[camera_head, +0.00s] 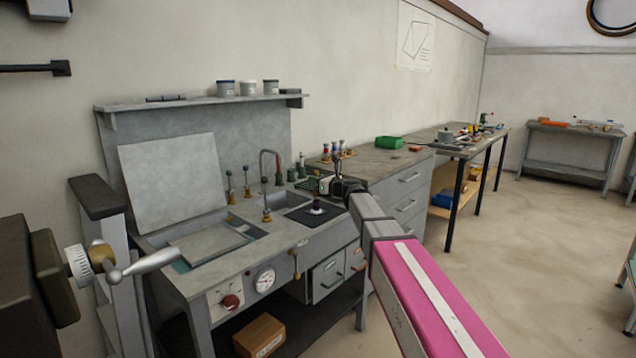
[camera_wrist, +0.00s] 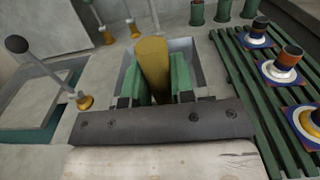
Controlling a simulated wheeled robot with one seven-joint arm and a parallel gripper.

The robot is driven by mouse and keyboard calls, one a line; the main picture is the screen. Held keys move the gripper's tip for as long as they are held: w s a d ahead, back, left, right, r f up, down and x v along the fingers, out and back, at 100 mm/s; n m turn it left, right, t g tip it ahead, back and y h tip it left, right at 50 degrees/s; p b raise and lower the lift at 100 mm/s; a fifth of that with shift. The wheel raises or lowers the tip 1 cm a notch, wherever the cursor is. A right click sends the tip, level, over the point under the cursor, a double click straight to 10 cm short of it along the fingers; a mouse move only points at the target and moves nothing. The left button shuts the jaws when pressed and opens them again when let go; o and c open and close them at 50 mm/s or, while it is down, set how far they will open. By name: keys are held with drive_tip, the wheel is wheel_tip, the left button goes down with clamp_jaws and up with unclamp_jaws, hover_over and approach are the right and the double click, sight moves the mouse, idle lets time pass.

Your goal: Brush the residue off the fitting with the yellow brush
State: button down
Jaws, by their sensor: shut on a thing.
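My gripper (camera_wrist: 154,82) is shut on the yellow brush (camera_wrist: 152,58), whose yellow body stands between the green fingers in the wrist view. Its bristles cannot be made out. Below and beyond it is a grey sink basin (camera_wrist: 208,62). In the head view my gripper (camera_head: 338,186) is over the right part of the grey bench, and the brush is too small to tell. A small dark piece with a pale base (camera_head: 317,208), which may be the fitting, sits on a black mat (camera_head: 298,217), just below and left of my gripper. Residue on it cannot be made out.
A green slatted rack (camera_wrist: 262,115) at the right of the wrist view carries several pieces on blue squares. A lever with a black knob (camera_wrist: 42,67) stands at the left. A sloped board (camera_head: 175,178) stands left.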

drive_tip(key=shift+v, duration=2.7)
drive_tip(key=shift+a+r, duration=0.1)
drive_tip(key=shift+a, duration=0.05)
wheel_tip(320, 180, up, 7)
